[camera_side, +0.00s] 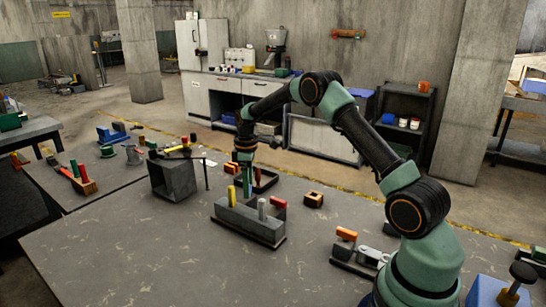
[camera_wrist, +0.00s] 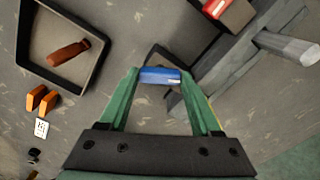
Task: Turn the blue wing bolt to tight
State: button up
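The blue wing bolt (camera_wrist: 160,76) shows in the wrist view as a short rounded bar spanning the gap between the green fingertips. My gripper (camera_wrist: 160,74) has one finger against each end of it, with no clear gap. The bolt's stem and seat are hidden.
A dark tray (camera_wrist: 98,65) holding a brown piece (camera_wrist: 68,53) lies beyond the block. The table front is clear.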

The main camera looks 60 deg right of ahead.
jog(key=shift+m, duration=0.4)
jog(key=m, duration=0.4)
jog(key=shift+r+m, duration=0.1)
jog(key=shift+m, duration=0.3)
jog(key=m, duration=1.2)
jog(key=shift+m, duration=0.4)
jog(key=m, duration=0.5)
jog(key=shift+m, duration=0.4)
jog(key=o, duration=1.4)
